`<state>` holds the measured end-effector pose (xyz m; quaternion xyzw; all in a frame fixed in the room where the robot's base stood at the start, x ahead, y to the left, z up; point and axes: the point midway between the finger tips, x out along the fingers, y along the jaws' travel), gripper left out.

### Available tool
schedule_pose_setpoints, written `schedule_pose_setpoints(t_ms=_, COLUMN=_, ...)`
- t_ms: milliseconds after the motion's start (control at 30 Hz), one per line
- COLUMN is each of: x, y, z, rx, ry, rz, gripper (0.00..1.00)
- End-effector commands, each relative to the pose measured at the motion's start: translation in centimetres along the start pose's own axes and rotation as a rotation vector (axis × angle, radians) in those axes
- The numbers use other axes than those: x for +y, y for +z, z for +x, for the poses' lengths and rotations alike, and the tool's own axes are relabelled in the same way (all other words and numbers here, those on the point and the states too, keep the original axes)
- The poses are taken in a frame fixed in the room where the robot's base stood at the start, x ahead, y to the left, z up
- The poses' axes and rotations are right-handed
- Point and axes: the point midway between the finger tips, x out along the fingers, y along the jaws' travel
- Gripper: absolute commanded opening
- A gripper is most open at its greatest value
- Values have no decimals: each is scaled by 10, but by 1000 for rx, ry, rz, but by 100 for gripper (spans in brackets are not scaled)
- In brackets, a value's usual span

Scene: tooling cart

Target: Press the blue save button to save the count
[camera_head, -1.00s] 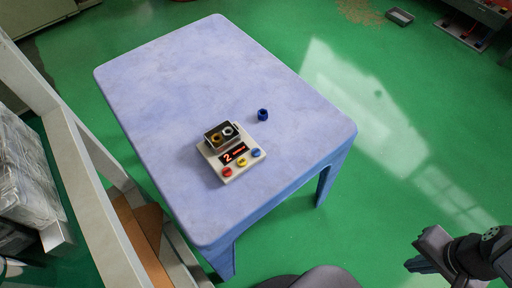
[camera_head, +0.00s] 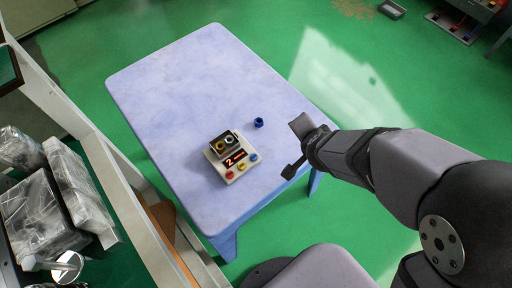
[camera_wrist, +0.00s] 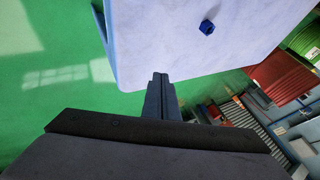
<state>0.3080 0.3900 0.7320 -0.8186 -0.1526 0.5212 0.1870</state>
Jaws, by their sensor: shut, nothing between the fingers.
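A small white counting device (camera_head: 238,168) sits near the front of the blue-white table (camera_head: 190,90). Its display shows a red 2. Along its front edge are a red button (camera_head: 229,175), a yellow button (camera_head: 242,167) and the blue button (camera_head: 254,157). A dark tray with a gold and a silver nut (camera_head: 221,145) sits at its back. My gripper (camera_head: 291,172) is over the table's right edge, right of the device and apart from it. In the wrist view my gripper's fingers (camera_wrist: 159,80) are together and empty. The device is out of the wrist view.
A loose blue nut (camera_head: 259,122) lies on the table behind and right of the device; it also shows in the wrist view (camera_wrist: 207,27). A rack with wrapped packages (camera_head: 45,205) stands left of the table. The table's far part is clear.

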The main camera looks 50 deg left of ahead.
Motion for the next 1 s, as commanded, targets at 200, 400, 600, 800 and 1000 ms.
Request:
schedule_pose_setpoints(t_ms=200, x=-57, y=46, z=-24, rx=70, ry=-24, rz=27, gripper=0)
schedule_pose_setpoints(t_ms=400, x=-79, y=84, z=-44, rx=138, ry=-27, rz=48, gripper=0)
schedule_pose_setpoints(t_ms=600, x=-84, y=107, z=-59, rx=183, ry=-22, rz=57, gripper=0)
schedule_pose_setpoints(t_ms=800, x=-85, y=114, z=-63, rx=201, ry=-20, rz=60, gripper=0)
schedule_pose_setpoints(t_ms=1000, x=-84, y=114, z=-63, rx=201, ry=-19, rz=61, gripper=0)
